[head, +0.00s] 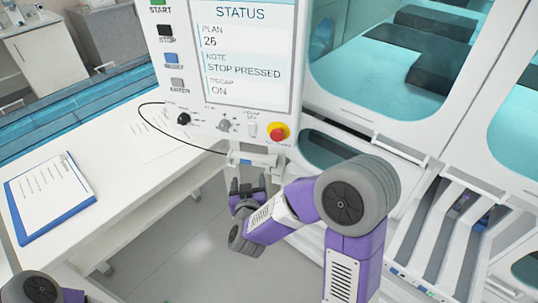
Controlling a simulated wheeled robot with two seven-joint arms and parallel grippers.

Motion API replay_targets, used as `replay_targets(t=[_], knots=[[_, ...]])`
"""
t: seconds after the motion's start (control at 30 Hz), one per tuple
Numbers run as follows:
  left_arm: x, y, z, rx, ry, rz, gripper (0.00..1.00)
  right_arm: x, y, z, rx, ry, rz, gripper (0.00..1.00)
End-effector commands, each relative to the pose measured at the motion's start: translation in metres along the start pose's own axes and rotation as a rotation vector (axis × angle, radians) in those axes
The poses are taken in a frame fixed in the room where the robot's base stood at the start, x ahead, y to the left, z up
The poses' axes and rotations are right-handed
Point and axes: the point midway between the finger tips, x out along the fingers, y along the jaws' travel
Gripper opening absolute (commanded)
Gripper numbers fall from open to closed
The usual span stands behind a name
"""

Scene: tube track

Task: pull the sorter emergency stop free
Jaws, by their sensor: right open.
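The sorter emergency stop (278,132) is a red mushroom button on a yellow collar, at the lower right of the white control panel (198,112). The panel's screen (243,55) reads "STATUS", "PLAN 26", "STOP PRESSED" and "ON". My right gripper (248,184) is open and empty. In the picture it is below and a little left of the button, apart from it, with its fingers pointing up. Part of my left arm shows at the lower left corner; its gripper is out of view.
Several other buttons and knobs sit on the panel, with a dark knob (183,119) at left. A black cable loops over the white desk (110,150). A blue clipboard (48,231) lies on the desk. White cabinet housing with teal windows (370,75) stands at right.

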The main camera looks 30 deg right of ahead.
Motion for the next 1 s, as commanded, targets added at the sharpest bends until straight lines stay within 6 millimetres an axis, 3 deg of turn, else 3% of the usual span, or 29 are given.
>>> replay_targets(t=[0.03, 0.1, 0.27, 0.43, 0.8, 1.0], knots=[[-0.002, 0.001, 0.000, 0.000, 0.000, 0.000, 0.00, -0.011, 0.013, -0.032, 0.004, 0.069, 0.063, 0.71], [-0.004, 0.001, 0.000, 0.000, 0.000, 0.000, 0.00, -0.025, 0.031, -0.063, 0.001, 0.133, 0.153, 0.71], [-0.005, 0.002, 0.000, 0.000, 0.000, 0.000, 0.00, -0.050, 0.061, -0.100, -0.002, 0.200, 0.294, 0.71], [-0.004, 0.002, 0.000, 0.000, 0.000, 0.000, 0.00, -0.050, 0.073, -0.110, -0.003, 0.211, 0.340, 0.71], [0.000, 0.000, 0.000, 0.000, 0.000, 0.000, 0.00, -0.001, 0.090, -0.119, -0.004, 0.211, 0.339, 0.71], [0.001, 0.000, 0.000, 0.000, 0.000, 0.000, 0.00, 0.012, 0.094, -0.122, -0.005, 0.211, 0.336, 0.71]])
